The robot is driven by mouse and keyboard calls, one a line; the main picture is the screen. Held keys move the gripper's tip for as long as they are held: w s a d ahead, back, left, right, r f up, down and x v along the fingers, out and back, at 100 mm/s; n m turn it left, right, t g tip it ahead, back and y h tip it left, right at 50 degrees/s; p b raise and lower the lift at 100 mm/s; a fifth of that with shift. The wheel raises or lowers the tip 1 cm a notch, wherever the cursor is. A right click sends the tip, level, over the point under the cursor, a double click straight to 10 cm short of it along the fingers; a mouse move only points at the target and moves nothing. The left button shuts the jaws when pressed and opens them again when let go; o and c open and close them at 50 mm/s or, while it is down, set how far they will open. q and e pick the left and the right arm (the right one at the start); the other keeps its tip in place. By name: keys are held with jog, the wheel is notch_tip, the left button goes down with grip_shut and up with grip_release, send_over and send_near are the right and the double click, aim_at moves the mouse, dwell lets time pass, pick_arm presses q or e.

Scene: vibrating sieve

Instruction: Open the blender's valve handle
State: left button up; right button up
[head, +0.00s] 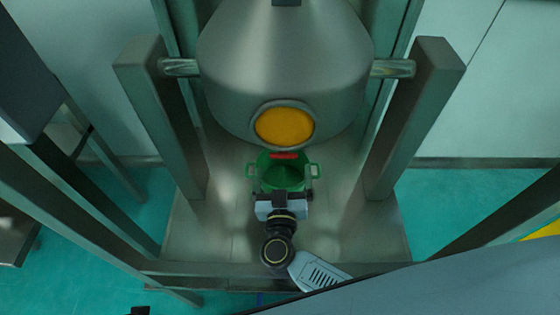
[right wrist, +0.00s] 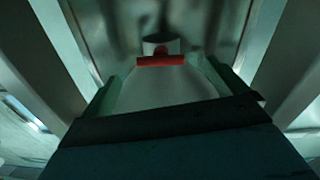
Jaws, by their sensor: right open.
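The blender (head: 285,65) is a large grey metal vessel with an orange disc (head: 284,125) on its front, hung between two posts. Its red valve handle (head: 284,156) is a short horizontal bar below the disc. In the right wrist view the red handle (right wrist: 160,60) lies across the upper middle, in front of a pale round outlet (right wrist: 160,45). My right gripper (head: 284,192) is open, on the near side of the handle and apart from it. Its fingertips are partly hidden against a green container. My left gripper does not show.
Metal posts (head: 165,120) and (head: 412,120) stand on both sides. The metal platform (head: 215,235) is bare around the container.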

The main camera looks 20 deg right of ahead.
aim_at(283, 157)
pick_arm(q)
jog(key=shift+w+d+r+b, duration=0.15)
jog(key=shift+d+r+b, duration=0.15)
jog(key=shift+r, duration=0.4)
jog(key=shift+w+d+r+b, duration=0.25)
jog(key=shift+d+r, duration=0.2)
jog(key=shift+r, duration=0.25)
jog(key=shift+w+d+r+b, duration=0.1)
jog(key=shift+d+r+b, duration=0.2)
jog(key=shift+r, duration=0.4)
pick_arm(e)
jog(key=shift+x, duration=2.85)
jog(key=shift+a, duration=0.1)
jog(key=c, duration=1)
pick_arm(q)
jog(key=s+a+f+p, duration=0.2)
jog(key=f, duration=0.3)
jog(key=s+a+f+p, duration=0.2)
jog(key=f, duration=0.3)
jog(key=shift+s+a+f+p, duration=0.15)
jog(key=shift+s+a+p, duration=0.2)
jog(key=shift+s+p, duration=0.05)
pick_arm(e)
jog(key=shift+a+m, duration=0.1)
jog(key=shift+m, duration=3.1)
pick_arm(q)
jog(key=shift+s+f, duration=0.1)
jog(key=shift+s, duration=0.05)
pick_arm(e)
jog(key=shift+m, duration=0.3)
